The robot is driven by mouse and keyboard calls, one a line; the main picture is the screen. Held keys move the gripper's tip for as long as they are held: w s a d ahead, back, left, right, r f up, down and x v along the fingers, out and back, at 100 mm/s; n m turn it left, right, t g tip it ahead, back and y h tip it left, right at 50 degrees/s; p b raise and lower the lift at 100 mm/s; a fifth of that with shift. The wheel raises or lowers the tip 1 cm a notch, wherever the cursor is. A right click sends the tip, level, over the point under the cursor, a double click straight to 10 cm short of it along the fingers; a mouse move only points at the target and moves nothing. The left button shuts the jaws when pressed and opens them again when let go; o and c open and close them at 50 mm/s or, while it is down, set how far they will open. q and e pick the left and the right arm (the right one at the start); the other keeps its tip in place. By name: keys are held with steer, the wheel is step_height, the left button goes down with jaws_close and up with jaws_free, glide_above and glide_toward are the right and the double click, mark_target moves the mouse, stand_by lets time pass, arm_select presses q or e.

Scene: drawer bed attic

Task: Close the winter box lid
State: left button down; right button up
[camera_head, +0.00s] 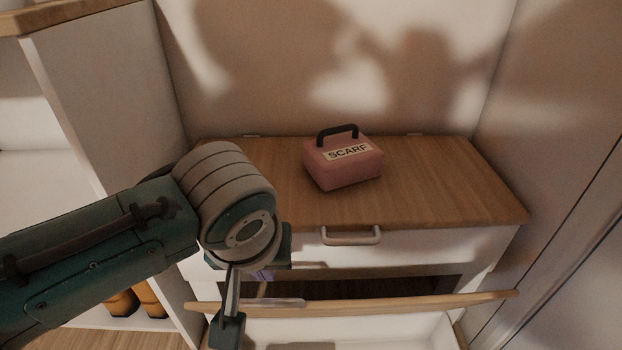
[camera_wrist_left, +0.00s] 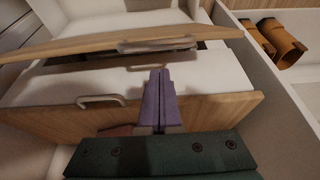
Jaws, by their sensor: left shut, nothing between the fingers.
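The winter box lid appears to be the wooden top (camera_head: 430,185) of the white chest, with hinges along its back edge. It looks flat and down. A pale handle (camera_head: 350,236) is on the white front below its edge; a handle also shows in the left wrist view (camera_wrist_left: 101,100). A pink box labelled SCARF (camera_head: 343,165) stands on the lid. My left gripper is largely hidden behind my wrist in the head view. In the left wrist view its purple fingers (camera_wrist_left: 160,100) are together and empty, near the chest front. My right gripper is out of view.
A drawer below is pulled out, its wood-edged front (camera_head: 400,303) standing away from the chest with a dark gap behind. Brown boots (camera_head: 138,300) are in a cubby at left; they also show in the wrist view (camera_wrist_left: 280,42). Walls flank the chest.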

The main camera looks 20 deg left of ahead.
arm_select(q)
steer(key=shift+s+d+f, duration=0.15)
steer(key=shift+s+f, duration=0.3)
steer(key=shift+s, duration=0.2)
steer(key=shift+s+d+f, duration=0.15)
steer(key=shift+s, duration=0.3)
steer(key=s+d+f+t+b, duration=0.2)
steer(key=s+d+f+b, duration=0.1)
steer(key=s+f+b, duration=0.55)
steer(key=s+d+f+t+b, duration=0.15)
steer(key=s+f+b, duration=0.35)
steer(key=s+f, duration=0.5)
step_height(320, 180, down, 11)
steer(key=d+b, duration=0.1)
steer(key=b, duration=0.9)
steer(key=shift+s+f+y, duration=0.2)
steer(key=shift+s+y, duration=0.2)
steer(key=shift+r+g, duration=0.1)
steer(key=shift+g, duration=0.15)
